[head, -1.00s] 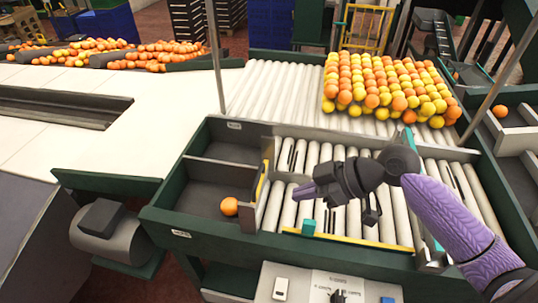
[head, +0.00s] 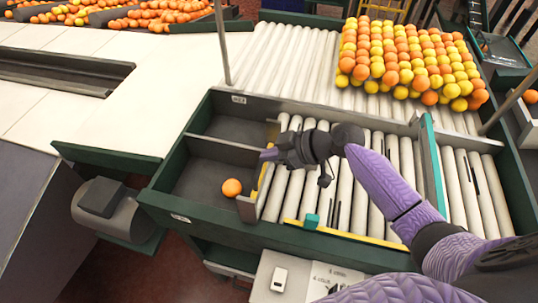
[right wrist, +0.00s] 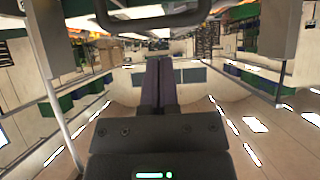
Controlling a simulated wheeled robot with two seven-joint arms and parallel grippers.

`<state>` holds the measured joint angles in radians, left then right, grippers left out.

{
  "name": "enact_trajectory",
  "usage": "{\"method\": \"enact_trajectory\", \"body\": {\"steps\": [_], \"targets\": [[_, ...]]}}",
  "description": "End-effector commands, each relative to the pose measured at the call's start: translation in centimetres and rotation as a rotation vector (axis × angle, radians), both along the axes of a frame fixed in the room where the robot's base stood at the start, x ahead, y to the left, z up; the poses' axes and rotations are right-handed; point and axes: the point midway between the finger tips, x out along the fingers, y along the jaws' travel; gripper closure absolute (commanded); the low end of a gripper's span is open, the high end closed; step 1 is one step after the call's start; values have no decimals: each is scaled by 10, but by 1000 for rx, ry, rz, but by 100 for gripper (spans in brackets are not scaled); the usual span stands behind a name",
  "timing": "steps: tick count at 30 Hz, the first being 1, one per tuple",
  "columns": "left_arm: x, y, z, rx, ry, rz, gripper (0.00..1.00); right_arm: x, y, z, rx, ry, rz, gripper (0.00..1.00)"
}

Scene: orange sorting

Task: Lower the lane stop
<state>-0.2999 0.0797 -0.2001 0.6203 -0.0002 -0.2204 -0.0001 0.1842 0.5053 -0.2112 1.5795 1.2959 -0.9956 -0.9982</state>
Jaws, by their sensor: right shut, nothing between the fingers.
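My right gripper (head: 268,154) is shut and empty, its purple fingers together and pointing left. It appears over the yellow-edged upright plates (head: 247,209) between the roller lane and the dark bins; I cannot tell whether it touches them. In the right wrist view the closed fingers (right wrist: 158,85) have nothing between them. I cannot tell for sure which part is the lane stop. A grey crossbar (head: 375,119) spans the back of the lane rollers, and a teal-edged divider (head: 432,165) stands at its right. A teal block (head: 311,221) sits on the yellow front strip. My left gripper is not in view.
Rows of oranges and yellow fruit (head: 410,60) rest on rollers behind the crossbar. One orange (head: 232,187) lies in the front dark bin (head: 200,190). A white-topped panel (head: 270,275) stands at the front. A thin post (head: 221,45) rises at the back left.

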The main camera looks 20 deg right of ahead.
Motion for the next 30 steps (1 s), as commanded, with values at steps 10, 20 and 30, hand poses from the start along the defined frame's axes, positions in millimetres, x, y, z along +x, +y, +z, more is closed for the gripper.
{"method": "enact_trajectory", "body": {"steps": [10,20,30], "targets": [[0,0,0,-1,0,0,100,3,3,-22,1,0,-1,100],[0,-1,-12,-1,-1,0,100,2,2,-32,0,0,-1,100],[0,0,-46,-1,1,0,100,2,3,-63,-1,2,0,100]]}}
